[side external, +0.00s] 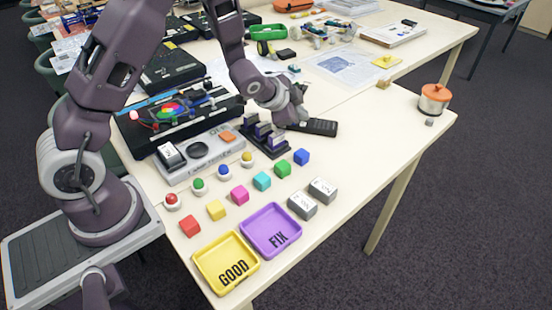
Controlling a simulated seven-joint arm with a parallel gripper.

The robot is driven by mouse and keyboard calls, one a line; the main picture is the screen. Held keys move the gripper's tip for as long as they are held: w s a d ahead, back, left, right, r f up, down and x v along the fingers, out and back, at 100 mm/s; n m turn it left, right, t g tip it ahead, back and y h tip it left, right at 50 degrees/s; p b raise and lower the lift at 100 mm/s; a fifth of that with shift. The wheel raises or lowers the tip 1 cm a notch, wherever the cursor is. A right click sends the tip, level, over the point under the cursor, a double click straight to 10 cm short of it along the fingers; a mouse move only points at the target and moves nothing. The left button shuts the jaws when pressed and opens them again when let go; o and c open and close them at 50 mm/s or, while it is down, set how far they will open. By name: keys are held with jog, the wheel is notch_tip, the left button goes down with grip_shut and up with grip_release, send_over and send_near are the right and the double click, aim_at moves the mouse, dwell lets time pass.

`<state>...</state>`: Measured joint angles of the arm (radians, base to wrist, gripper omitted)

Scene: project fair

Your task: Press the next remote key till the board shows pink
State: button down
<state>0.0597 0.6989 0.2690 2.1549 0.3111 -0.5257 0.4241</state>
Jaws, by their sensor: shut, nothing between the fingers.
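A dark remote (322,127) lies flat on the cream table, right of my gripper. My gripper (302,118) is shut and empty, low over the table at the remote's left end. It hides that end, and I cannot tell whether the fingertips touch a key. The key markings are too small to read. A black board (190,122) at the left carries a disc (170,110) of several colours, including red, green and blue. I cannot tell which single colour, if any, the board shows.
A dark rack (266,140) stands close left of my gripper. A grey panel (200,157), coloured buttons and cubes lie in front. Yellow GOOD (226,263) and purple FIX (271,231) trays sit at the near edge. An orange-lidded pot (434,100) stands right. The table between remote and pot is clear.

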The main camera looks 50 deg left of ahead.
aim_at(300, 126)
jog(key=shift+f, duration=0.35)
dwell(0.3)
jog(key=shift+r, duration=0.65)
jog(key=shift+r, duration=0.1)
notch_tip(300, 126, up, 6)
jog(key=shift+f, duration=0.1)
dwell(0.5)
